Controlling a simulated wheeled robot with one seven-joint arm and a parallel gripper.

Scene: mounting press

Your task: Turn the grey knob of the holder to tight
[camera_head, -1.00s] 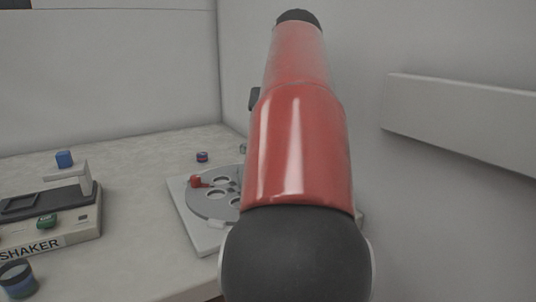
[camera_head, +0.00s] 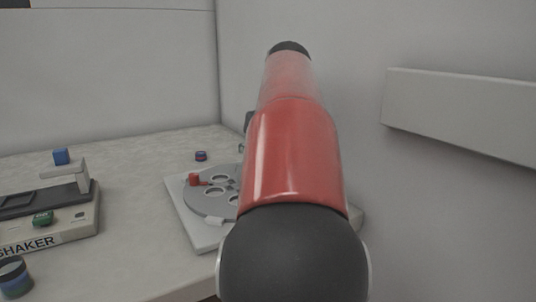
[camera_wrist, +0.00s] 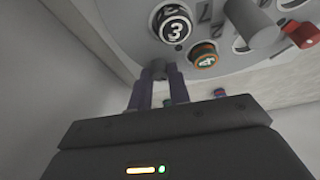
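The holder (camera_head: 207,239) is a pale square plate carrying a round grey disc with several holes, partly hidden behind my arm in the head view. In the wrist view the disc (camera_wrist: 125,28) fills the top, with black-and-white piece 3 (camera_wrist: 174,27) and green-and-orange piece 4 (camera_wrist: 205,59) in it. My gripper (camera_wrist: 160,72) has two dark purplish fingers standing apart at the disc's edge. A small grey knob-like part (camera_wrist: 158,68) shows between the fingertips; whether they touch it is unclear. The head view hides my gripper behind my arm.
A red knob (camera_wrist: 303,34) and a thick grey post (camera_wrist: 250,24) stand up from the disc. A shaker (camera_head: 50,215) and a dark jar (camera_head: 14,277) are at the left. A small blue-and-red piece (camera_head: 201,156) lies behind the holder. A wall with a ledge (camera_head: 460,112) bounds the right.

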